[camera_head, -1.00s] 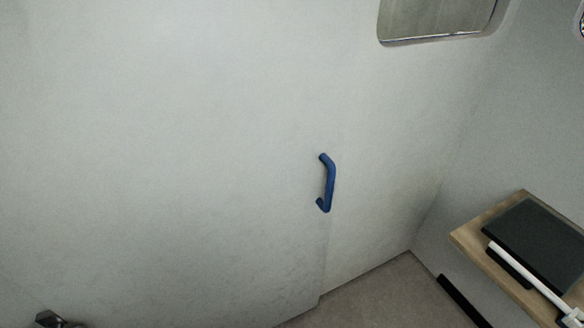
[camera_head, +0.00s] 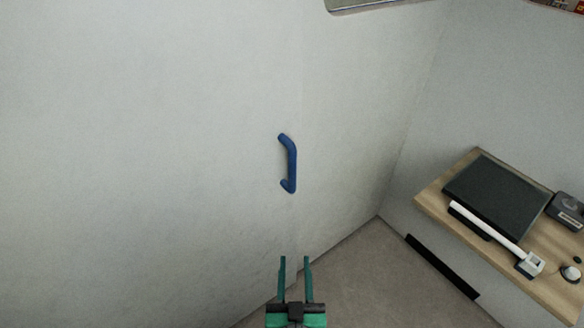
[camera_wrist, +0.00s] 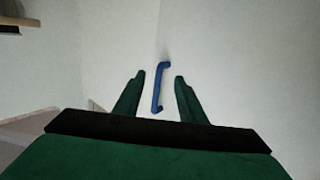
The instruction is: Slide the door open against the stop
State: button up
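The door is a pale, flat panel (camera_head: 150,150) that fills the left of the head view, and its right edge is a faint vertical line close to the handle. A blue bar handle (camera_head: 289,163) stands upright near that edge. My gripper (camera_head: 295,260) is below the handle in the head view, fingers parallel with a gap between them and nothing held. In the wrist view the blue handle (camera_wrist: 158,88) shows beyond and between the two green fingers (camera_wrist: 154,78); no contact is visible. The stop cannot be made out.
A wooden shelf (camera_head: 430,197) at the right carries a dark flat panel (camera_head: 497,195), a white bar-shaped object (camera_head: 490,232) and small items. The grey-brown floor (camera_head: 370,290) between is clear. A window edge (camera_head: 360,6) shows at the top.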

jog(key=t, duration=0.1)
send_near(293, 171)
jog(key=shift+y, duration=0.3)
jog(key=w, duration=1.1)
jog(key=shift+w, duration=0.15)
grip_shut()
